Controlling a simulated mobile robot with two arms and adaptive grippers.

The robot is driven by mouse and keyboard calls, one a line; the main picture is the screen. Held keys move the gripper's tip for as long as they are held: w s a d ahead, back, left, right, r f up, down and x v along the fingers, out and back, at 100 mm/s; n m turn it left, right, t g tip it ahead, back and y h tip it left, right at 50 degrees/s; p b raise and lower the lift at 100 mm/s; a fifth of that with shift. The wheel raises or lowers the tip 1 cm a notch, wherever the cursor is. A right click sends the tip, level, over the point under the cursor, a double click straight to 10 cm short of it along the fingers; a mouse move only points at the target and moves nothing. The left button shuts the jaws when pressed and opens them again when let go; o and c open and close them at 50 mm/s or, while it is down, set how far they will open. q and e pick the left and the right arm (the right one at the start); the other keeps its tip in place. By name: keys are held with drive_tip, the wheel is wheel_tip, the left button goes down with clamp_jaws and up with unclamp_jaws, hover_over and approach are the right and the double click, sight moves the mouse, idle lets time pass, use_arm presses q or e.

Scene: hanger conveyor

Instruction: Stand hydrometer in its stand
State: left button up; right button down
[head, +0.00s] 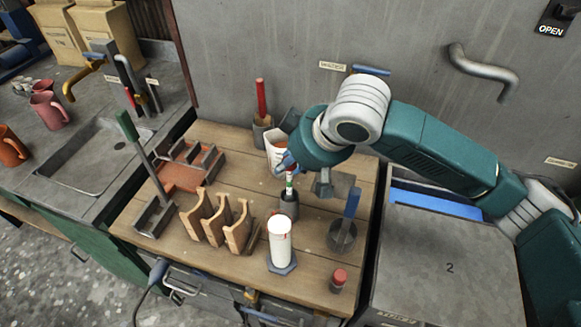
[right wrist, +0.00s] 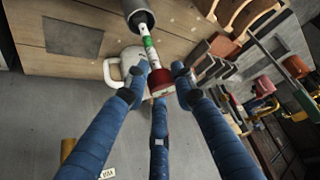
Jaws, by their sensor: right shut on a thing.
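The hydrometer, a thin white stick with green and red bands (head: 289,183), points down at a dark grey cylindrical stand (head: 289,206) on the wooden bench. In the right wrist view, the hydrometer (right wrist: 149,45) has a red end between my fingers, and its far end meets the mouth of the grey stand (right wrist: 137,14). The lower end is hidden, so how deep it sits cannot be told. My right gripper (head: 287,163) is above the stand; its blue fingers (right wrist: 160,88) are shut on the red end. My left gripper is not in view.
A white jug (head: 275,150) stands close behind the stand. A white cylinder on a hexagonal base (head: 280,243) is in front. A cup with a blue-handled tool (head: 343,235) is at right, and wooden racks (head: 217,222) are at left.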

drive_tip(key=shift+f, duration=1.3)
drive_tip(key=c, duration=1.4)
unclamp_jaws()
drive_tip(key=shift+c, duration=0.2)
drive_tip(key=shift+s+d+r, duration=0.15)
drive_tip(key=shift+r, duration=0.35)
drive_tip(key=b+v, duration=0.1)
drive_tip(key=v, duration=1)
